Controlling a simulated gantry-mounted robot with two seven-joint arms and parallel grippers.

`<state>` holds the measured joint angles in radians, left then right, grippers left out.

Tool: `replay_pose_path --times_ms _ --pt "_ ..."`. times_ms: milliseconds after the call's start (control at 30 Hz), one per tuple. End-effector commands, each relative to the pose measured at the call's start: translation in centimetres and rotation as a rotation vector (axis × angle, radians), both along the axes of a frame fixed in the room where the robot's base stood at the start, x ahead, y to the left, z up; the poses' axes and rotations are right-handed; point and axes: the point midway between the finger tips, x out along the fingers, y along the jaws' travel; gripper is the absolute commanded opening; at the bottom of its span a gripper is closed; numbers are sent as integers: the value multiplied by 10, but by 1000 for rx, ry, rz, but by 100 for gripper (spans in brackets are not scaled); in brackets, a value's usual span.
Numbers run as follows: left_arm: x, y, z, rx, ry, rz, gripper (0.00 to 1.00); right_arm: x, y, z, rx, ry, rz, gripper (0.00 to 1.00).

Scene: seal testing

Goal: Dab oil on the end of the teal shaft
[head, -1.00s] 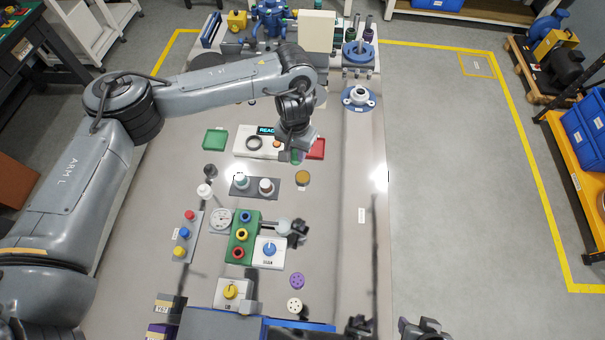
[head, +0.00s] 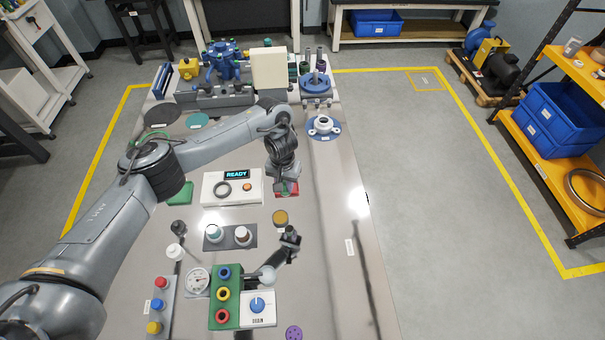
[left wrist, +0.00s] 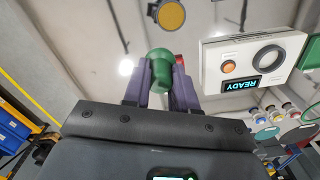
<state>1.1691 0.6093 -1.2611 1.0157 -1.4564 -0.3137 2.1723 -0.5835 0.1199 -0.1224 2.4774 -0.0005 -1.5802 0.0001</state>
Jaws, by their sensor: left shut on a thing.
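My left gripper (head: 284,186) is over the red tray (head: 293,190) beside the white READY box. In the left wrist view its purple fingers (left wrist: 160,88) are shut on a green round-headed piece (left wrist: 160,68), which looks like a dabber. An amber round dish (head: 280,217) lies on the table in front of the gripper; it also shows in the left wrist view (left wrist: 171,15). Upright shafts stand by the blue round stand (head: 315,84) at the back right; I cannot tell which one is teal. My right gripper is not in view.
The white READY box (head: 232,187) is left of the gripper. Bottles stand on a dark mat (head: 230,236) nearer me. A blue flanged part (head: 323,127) lies at the right edge behind. A dark-headed post (head: 290,238) rises in front.

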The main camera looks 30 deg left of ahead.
Motion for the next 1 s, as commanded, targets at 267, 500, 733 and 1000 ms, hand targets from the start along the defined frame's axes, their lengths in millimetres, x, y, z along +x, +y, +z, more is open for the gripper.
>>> replay_pose_path --times_ms 267,500,733,1000 --pt "-32 12 -51 0 0 38 2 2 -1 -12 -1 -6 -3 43" --pt "-39 13 -65 -1 -3 39 2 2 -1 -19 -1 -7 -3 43" --pt "-38 12 -76 -2 -4 38 2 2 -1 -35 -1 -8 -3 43" --pt "-38 12 -96 -1 -3 38 2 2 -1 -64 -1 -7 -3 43"
